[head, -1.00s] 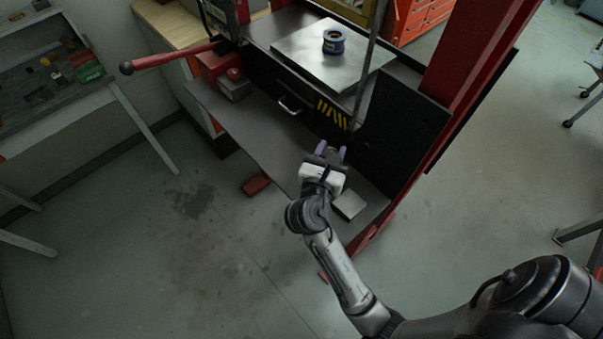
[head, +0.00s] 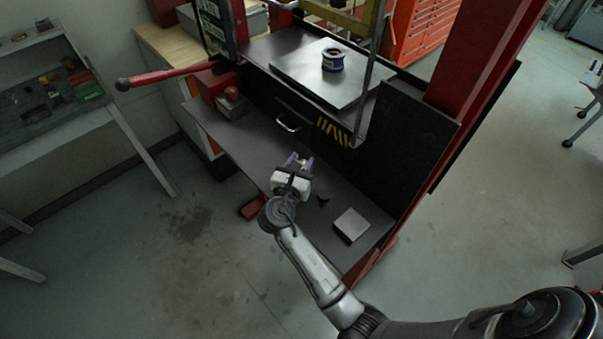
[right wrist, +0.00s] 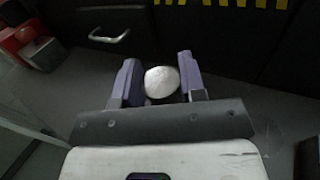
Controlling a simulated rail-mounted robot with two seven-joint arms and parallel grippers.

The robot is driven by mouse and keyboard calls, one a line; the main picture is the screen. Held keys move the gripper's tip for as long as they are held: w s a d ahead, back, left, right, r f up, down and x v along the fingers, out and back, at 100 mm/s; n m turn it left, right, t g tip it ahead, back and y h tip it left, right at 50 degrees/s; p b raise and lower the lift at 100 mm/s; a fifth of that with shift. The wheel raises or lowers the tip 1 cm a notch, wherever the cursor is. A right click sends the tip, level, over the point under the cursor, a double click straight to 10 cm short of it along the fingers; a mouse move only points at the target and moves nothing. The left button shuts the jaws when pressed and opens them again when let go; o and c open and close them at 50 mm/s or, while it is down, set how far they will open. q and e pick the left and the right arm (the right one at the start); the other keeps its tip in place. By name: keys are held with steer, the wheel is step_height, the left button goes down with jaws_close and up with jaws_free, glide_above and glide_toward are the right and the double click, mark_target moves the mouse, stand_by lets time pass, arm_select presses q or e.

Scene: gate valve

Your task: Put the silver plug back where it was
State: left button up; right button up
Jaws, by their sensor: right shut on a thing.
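My right gripper (head: 298,161) is over the grey lower shelf (head: 255,150) of the red-framed press in the head view. In the right wrist view my right gripper (right wrist: 160,85) has its two purple fingers on either side of the rounded silver plug (right wrist: 161,82) and is shut on it. The plug's underside is hidden from the wrist camera. In the head view the plug is too small to make out clearly between the fingers. A blue ring-shaped part (head: 332,60) with a dark opening stands on the upper metal plate (head: 290,64). My left gripper is not in view.
A square silver block (head: 351,225) and a small dark piece (head: 323,198) lie on the shelf, right of the gripper. A red box (head: 215,85) stands at the shelf's left end. A drawer handle (head: 288,125) projects behind. A red lever (head: 170,76) sticks out left.

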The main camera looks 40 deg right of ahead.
steer(key=shift+f+b, duration=0.45)
steer(key=shift+f, duration=1.55)
steer(key=shift+f, duration=0.15)
steer(key=o, duration=1.1)
steer(key=shift+s+a, duration=0.15)
steer(key=shift+a, duration=0.2)
steer(key=shift+v, duration=2.4)
